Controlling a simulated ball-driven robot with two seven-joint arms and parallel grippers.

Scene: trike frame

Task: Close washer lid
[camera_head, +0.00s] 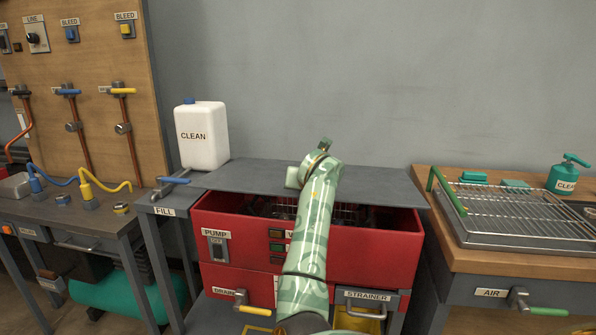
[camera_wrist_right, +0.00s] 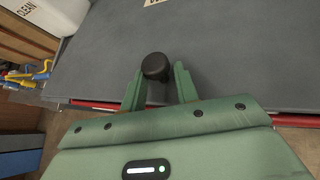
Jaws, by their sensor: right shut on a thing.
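The red washer (camera_head: 360,257) stands at the centre of the head view. Its grey lid (camera_head: 235,178) is partly raised. A gap under the lid's front edge shows the dark inside and part of a wire basket. My right arm reaches up over the washer, with its gripper (camera_head: 326,145) above the lid and mostly hidden by its own wrist. In the right wrist view, the fingers of my right gripper (camera_wrist_right: 157,88) are shut around a black knob (camera_wrist_right: 156,66) at the grey lid (camera_wrist_right: 220,50). My left gripper is not in view.
A white CLEAN jug (camera_head: 202,136) stands left of the lid, close to its edge. A bench with a wire rack (camera_head: 520,215) and a green can (camera_head: 568,176) is at the right. A bench with hoses and a wooden valve panel (camera_head: 85,60) is at the left.

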